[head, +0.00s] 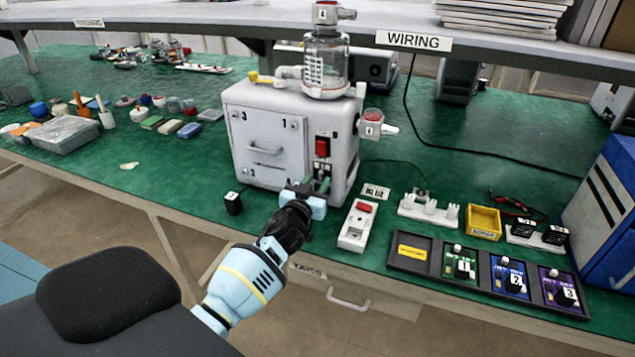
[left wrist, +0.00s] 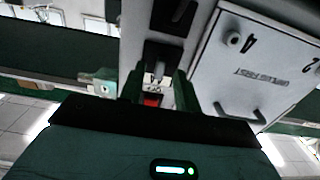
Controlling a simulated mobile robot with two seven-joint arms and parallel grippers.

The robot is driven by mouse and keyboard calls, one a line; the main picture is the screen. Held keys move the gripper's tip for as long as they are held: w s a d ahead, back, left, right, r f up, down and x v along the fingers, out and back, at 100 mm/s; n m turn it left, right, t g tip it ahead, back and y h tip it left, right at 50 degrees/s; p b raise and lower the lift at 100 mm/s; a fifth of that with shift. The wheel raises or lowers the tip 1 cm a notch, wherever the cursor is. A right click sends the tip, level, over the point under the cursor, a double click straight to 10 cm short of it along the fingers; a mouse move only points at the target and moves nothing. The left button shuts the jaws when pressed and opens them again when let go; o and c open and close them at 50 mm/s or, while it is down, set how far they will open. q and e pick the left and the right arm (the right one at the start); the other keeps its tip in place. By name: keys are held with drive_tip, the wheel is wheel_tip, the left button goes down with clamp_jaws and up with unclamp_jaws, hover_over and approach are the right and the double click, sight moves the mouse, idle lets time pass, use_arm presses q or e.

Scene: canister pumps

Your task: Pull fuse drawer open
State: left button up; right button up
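The pale grey canister pump (head: 262,100) stands on the green bench, with a red rocker switch (head: 322,147) on its front. My right gripper is not in view.
A power strip (head: 357,226) lies right of the gripper and a small black block (head: 233,203) left of it. A tray of numbered modules (head: 488,277) and a yellow bin (head: 484,222) are farther right. A shelf hangs above the bench.

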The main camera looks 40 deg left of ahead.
use_arm(q)
drive_tip(key=shift+w+a, duration=0.1)
drive_tip(key=shift+w, duration=0.3)
clamp_jaws()
